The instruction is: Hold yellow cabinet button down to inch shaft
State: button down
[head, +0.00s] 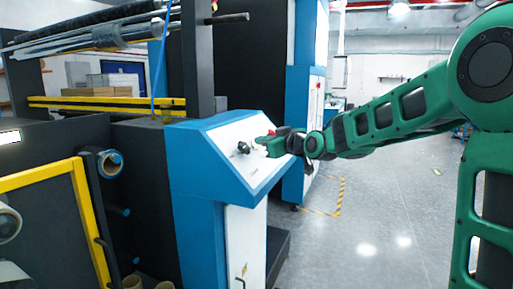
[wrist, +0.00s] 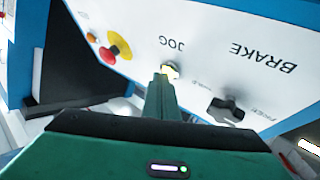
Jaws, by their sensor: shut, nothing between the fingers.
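The yellow button (wrist: 172,70) is on the white sloped panel (wrist: 225,40) of the blue cabinet, by the label JOG, which appears upside down in the wrist view. My gripper (wrist: 162,77) is shut and empty, its fingertips right at the button and covering part of it. I cannot tell whether they touch it or whether it is pressed in. In the head view my gripper (head: 262,146) reaches the cabinet panel (head: 225,135) from the right, and the button is hidden or too small to make out.
A black knob (wrist: 226,109) is on the panel close to my gripper, near the label BRAKE. A red mushroom button on a yellow base (wrist: 115,47) and a small orange button (wrist: 91,38) are on the other side. Open grey floor (head: 385,215) lies right of the cabinet.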

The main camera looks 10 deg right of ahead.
jog(key=shift+d+r, duration=0.1)
jog(key=shift+s+d+r, duration=0.35)
jog(key=shift+r, duration=0.1)
dwell(0.5)
jog(key=shift+s+d+r, duration=0.5)
jog(key=shift+d+r, duration=0.25)
jog(key=shift+r, duration=0.15)
jog(key=shift+s+d+r, duration=0.5)
jog(key=shift+d+r, duration=0.2)
jog(key=shift+r, duration=0.2)
